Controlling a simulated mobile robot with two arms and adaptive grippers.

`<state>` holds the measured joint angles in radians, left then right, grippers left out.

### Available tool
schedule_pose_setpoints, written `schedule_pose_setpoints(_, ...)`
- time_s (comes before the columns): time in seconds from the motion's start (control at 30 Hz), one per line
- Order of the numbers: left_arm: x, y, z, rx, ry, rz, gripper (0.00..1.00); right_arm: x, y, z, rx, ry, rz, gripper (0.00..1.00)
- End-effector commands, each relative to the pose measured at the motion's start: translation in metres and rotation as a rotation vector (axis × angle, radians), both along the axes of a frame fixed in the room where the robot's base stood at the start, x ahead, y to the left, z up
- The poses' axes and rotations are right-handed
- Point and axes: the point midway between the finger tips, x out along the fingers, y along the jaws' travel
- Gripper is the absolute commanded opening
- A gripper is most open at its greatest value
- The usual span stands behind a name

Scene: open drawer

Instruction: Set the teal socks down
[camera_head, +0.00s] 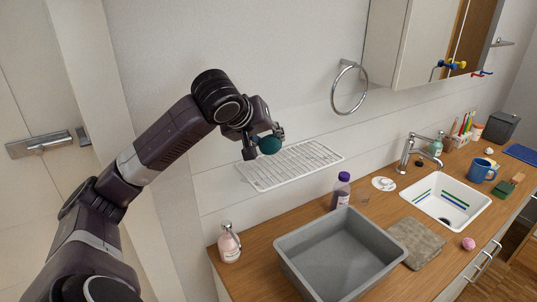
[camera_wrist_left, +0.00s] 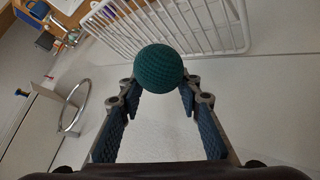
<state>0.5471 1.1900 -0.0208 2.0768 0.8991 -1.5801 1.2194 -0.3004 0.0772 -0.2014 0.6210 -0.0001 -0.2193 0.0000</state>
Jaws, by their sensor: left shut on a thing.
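The teal socks (camera_head: 270,145) are rolled into a round knitted ball. My left gripper (camera_head: 262,140) is shut on them, in the air near the wall. In the left wrist view the ball (camera_wrist_left: 159,68) sits between the tips of the two fingers of the gripper (camera_wrist_left: 160,92). A white wire rack (camera_head: 292,165) is on the wall; in the head view the socks overlap its back left part. The rack (camera_wrist_left: 195,30) lies beyond the ball in the left wrist view. I cannot tell the gap between socks and rack. My right gripper is not in view.
On the wooden counter stand an empty grey basin (camera_head: 345,266), a pink soap bottle (camera_head: 229,243), a purple-capped bottle (camera_head: 341,190) and a folded towel (camera_head: 416,240). A sink (camera_head: 448,202) is to the right. A towel ring (camera_head: 336,98) hangs on the wall.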

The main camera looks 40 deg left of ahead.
Motion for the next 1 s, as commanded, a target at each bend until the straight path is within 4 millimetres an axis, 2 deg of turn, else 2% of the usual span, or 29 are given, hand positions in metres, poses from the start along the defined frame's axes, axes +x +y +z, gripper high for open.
schedule_pose_setpoints(0.17,0.000,0.000,-0.011,0.001,0.000,0.001,0.08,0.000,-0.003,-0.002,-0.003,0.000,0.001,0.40)
schedule_pose_setpoints(0.4,-0.001,0.000,-0.038,0.000,0.002,0.001,0.08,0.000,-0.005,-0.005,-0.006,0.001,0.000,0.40)
schedule_pose_setpoints(0.87,0.000,0.000,-0.045,-0.001,-0.002,0.000,0.08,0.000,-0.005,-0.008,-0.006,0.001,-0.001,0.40)
schedule_pose_setpoints(0.9,0.000,0.000,-0.043,0.000,-0.001,0.000,0.36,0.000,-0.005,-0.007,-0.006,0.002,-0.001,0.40)
schedule_pose_setpoints(1.0,0.000,0.000,-0.043,0.001,-0.001,0.000,0.47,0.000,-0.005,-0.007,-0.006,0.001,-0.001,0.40)
